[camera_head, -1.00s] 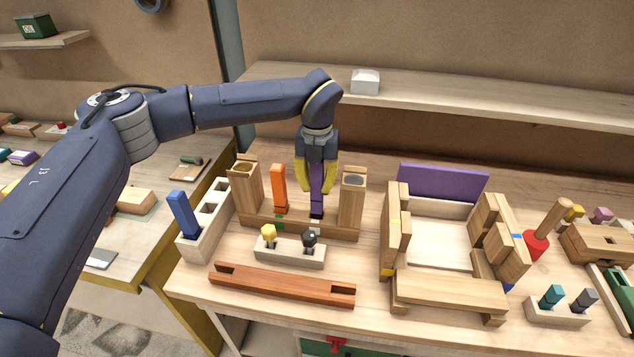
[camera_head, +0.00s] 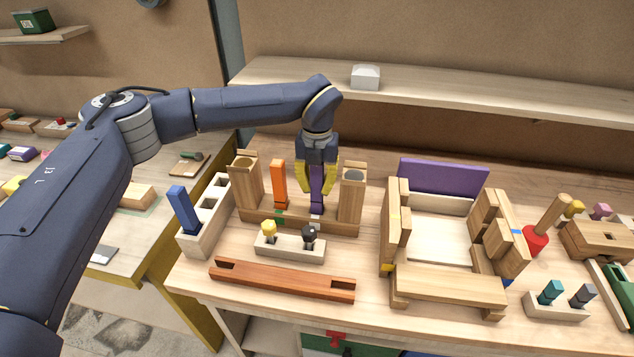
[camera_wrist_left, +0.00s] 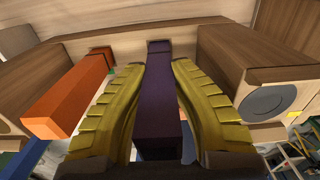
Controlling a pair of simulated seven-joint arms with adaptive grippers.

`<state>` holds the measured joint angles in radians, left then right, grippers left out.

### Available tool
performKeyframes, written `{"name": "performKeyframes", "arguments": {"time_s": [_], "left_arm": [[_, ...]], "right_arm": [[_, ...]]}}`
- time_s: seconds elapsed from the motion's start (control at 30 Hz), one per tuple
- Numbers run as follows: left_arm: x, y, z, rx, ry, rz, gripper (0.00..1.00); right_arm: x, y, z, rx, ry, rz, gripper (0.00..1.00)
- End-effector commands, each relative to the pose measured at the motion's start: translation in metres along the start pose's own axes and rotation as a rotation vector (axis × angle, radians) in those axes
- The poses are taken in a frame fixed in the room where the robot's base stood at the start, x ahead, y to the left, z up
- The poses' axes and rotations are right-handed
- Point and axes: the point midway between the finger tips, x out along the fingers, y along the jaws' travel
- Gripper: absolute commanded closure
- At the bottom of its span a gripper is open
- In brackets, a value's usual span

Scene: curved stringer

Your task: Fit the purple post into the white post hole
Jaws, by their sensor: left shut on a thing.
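My left gripper (camera_head: 316,186) is shut on the purple post (camera_head: 317,203), which stands upright below the yellow fingers. The left wrist view shows the same purple post (camera_wrist_left: 159,100) between the two fingers, its far end at the wooden base rail. The base rail (camera_head: 340,228) runs between two wooden end blocks. The post's lower end meets the rail at the place of the white post hole. The hole itself is covered, so I cannot tell how deep the post sits. An orange post (camera_head: 279,186) stands upright in the rail to the left. My right gripper is not in view.
Wooden end blocks (camera_head: 247,184) and (camera_head: 352,200) flank the gripper closely. A pale holder (camera_head: 290,248) with yellow and black pegs and a reddish bar (camera_head: 283,281) lie in front. A holder with a blue post (camera_head: 183,211) stands left. A wooden frame assembly (camera_head: 448,290) stands right.

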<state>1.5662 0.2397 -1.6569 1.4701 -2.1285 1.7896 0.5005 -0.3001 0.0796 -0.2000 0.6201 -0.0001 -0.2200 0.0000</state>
Motion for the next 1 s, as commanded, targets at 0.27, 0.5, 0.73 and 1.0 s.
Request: {"name": "performKeyframes", "arguments": {"time_s": [0.27,0.5,0.73,1.0], "left_arm": [[0.006,0.000,0.000,-0.001,0.000,0.000,1.00],[0.011,0.000,0.000,-0.001,0.000,0.000,1.00],[0.015,0.000,0.000,0.000,0.000,0.000,1.00],[0.019,0.000,0.000,0.000,0.000,0.000,0.68]], "right_arm": [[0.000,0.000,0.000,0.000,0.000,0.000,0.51],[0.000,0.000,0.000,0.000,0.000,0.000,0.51],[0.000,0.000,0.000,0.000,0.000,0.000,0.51],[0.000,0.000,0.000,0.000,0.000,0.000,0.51]]}}
